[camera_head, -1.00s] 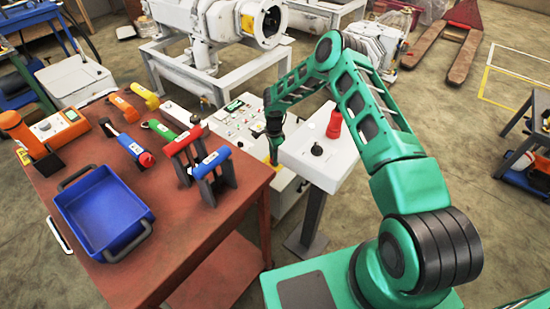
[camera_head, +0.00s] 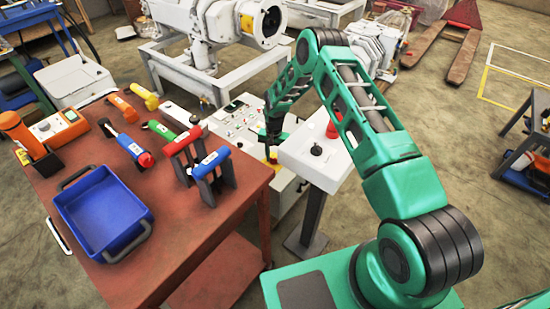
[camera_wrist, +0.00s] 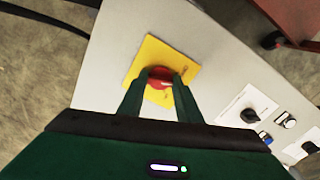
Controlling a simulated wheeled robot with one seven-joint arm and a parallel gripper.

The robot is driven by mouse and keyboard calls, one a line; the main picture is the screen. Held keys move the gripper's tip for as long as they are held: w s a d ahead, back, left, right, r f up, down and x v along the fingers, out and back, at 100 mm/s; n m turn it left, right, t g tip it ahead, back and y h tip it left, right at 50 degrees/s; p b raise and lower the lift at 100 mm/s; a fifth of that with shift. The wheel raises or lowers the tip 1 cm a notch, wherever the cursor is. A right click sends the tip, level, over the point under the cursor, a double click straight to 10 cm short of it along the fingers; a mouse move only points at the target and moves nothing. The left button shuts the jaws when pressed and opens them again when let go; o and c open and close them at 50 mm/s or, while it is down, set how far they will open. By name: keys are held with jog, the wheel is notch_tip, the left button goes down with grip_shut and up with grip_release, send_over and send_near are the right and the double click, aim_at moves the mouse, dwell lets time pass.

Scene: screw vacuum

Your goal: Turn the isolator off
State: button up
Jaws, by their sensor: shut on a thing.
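The isolator is a red rotary knob (camera_wrist: 161,74) on a square yellow plate (camera_wrist: 177,60), set in a pale grey panel (camera_wrist: 215,60) in the wrist view. My gripper (camera_wrist: 159,80) has its two green fingers closed on opposite sides of the red knob. The fingers cover part of the knob, and its exact angle is hard to read. In the head view, a bit of the yellow plate (camera_head: 272,156) shows below my wrist, and the fingertips are too small to make out there.
Black switches (camera_wrist: 250,115) sit lower right on the same panel. In the head view, a white box (camera_head: 318,158) with a red part and a black knob stands close beside my arm. A red table (camera_head: 190,230) with a blue bin (camera_head: 146,222) and several tools is at left.

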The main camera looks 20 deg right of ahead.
jog(key=shift+w+r+n, duration=0.15)
jog(key=shift+w+n, duration=0.05)
jog(key=shift+n, duration=0.95)
jog(key=shift+w+r+n, duration=0.1)
jog(key=shift+w+n, duration=0.1)
jog(key=shift+n, duration=0.95)
jog(key=o, duration=1)
jog(key=shift+s, duration=0.1)
jog(key=shift+o, duration=0.2)
jog(key=shift+s+f, duration=0.1)
jog(key=shift+f, duration=0.05)
notch_tip(320, 180, up, 11)
jog(key=shift+f, duration=0.15)
